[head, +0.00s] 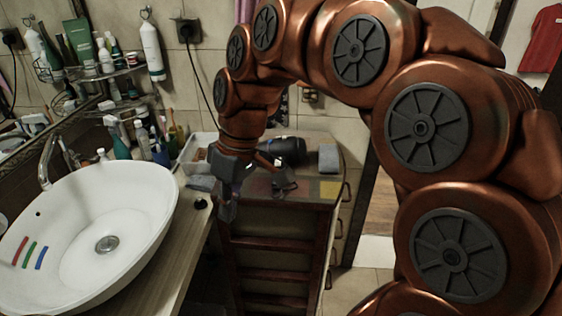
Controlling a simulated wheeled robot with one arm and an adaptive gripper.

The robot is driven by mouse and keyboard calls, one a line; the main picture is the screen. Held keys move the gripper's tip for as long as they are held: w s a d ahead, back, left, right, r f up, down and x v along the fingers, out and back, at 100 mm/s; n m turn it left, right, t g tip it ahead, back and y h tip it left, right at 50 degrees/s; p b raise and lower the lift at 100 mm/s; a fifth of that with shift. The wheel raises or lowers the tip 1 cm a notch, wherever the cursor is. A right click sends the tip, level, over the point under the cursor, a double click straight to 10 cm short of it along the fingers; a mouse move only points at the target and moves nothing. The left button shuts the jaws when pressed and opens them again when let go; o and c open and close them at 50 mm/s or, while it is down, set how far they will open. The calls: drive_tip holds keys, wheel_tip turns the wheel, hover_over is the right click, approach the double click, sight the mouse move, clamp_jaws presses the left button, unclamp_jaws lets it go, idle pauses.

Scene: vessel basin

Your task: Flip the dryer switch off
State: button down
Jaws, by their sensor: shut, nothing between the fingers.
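A dark hair dryer (288,147) lies on the top of a small wooden cabinet (325,185), beyond my gripper. A dark piece below it on the cabinet top may be its handle, but I cannot be sure. The switch is too small or hidden to make out. My gripper (228,212) points down at the left front corner of the cabinet, left of the dryer and apart from it. Its fingers are shut and empty. My wrist and forearm cover part of the area left of the dryer.
A white basin (150,215) stands on a wooden counter at the left. A small black object (201,204) lies on the counter edge, close to my gripper.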

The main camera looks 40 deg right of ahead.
drive_tip(key=w+d+r+n+t+y+b, duration=0.2)
drive_tip(key=w+d+r+n+t+b, duration=0.1)
drive_tip(key=w+d, duration=1)
drive_tip(key=w+d+t+b, duration=0.1)
drive_tip(key=d, duration=0.7)
drive_tip(key=w+d+f+n+t+b, duration=0.1)
drive_tip(key=d, duration=0.7)
drive_tip(key=shift+w+d+f, duration=0.25)
drive_tip(key=shift+w+d, duration=0.05)
drive_tip(key=shift+w, duration=0.1)
drive_tip(key=p, duration=0.2)
hover_over(281, 167)
drive_tip(key=f, duration=0.8)
drive_tip(key=shift+a, duration=0.3)
drive_tip(key=f, duration=0.1)
drive_tip(key=f+p, duration=0.1)
drive_tip(key=shift+s+d+f, duration=0.1)
drive_tip(key=shift+d+f, duration=0.1)
drive_tip(key=shift+f, duration=0.15)
drive_tip(key=shift+d+f+p, duration=0.1)
drive_tip(key=shift+f+p, duration=0.2)
drive_tip(key=shift+f, duration=0.35)
